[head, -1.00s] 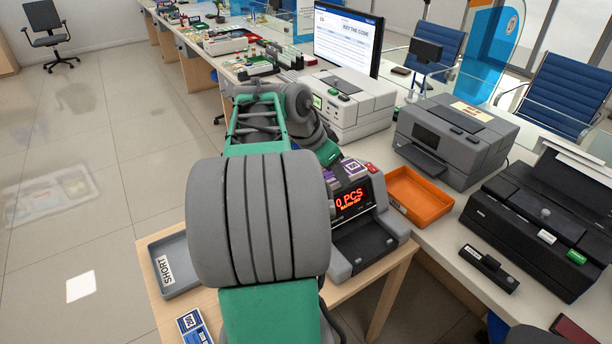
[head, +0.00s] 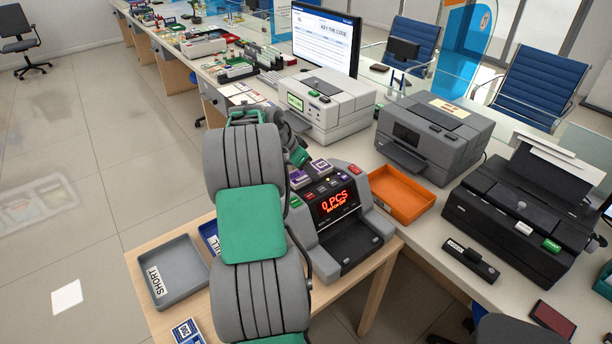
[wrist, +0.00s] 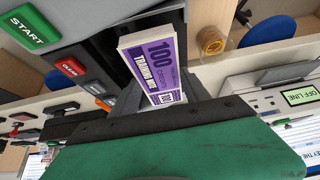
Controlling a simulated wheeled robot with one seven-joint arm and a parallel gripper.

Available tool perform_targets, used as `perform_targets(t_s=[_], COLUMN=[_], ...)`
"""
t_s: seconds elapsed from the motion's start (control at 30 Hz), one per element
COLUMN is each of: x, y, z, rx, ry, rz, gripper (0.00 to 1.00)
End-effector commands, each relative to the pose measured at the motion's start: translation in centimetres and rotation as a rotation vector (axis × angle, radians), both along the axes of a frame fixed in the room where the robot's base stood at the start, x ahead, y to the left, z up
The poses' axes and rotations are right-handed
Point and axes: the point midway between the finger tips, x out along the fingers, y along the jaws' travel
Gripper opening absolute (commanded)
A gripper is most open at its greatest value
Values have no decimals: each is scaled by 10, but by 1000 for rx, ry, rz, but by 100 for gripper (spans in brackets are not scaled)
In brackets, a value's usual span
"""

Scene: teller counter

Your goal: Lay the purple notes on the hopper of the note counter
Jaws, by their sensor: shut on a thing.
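The purple notes (wrist: 155,65), a banded stack marked 100, lie over the dark hopper of the note counter (wrist: 95,20) in the wrist view. My gripper (wrist: 185,104) is shut on their near end; its fingertips are partly hidden. In the head view purple and white parts of the notes (head: 320,166) show at the top of the note counter (head: 335,225), whose red display reads 0 PCS. My arm hides much of the gripper there. I cannot tell whether the notes rest fully on the hopper.
A grey SHORT tray (head: 172,272) and a partly hidden blue tray (head: 209,237) stand left of the counter. An orange tray (head: 399,194) lies to its right. A white machine (head: 325,105) and grey printer (head: 435,130) stand behind.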

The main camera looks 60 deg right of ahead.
Motion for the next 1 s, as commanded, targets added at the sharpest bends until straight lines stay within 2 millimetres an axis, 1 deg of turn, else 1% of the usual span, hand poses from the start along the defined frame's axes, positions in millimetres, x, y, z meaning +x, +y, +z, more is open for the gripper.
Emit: perform_targets(t_s=[0.03,0.13,0.2,0.43,0.53,0.57,0.8,1.0], x=[2,0,1,1,1,1,1,1], y=[-3,-1,-2,-2,-2,-2,-2,-2], z=[-6,-23,-31,-34,-39,-37,-37,-36], rx=[2,4,2,0,0,0,0,1], ry=[2,4,1,0,0,0,0,1], rz=[0,-1,1,0,0,1,1,0], gripper=[4,4,4,4,4,56,76,76])
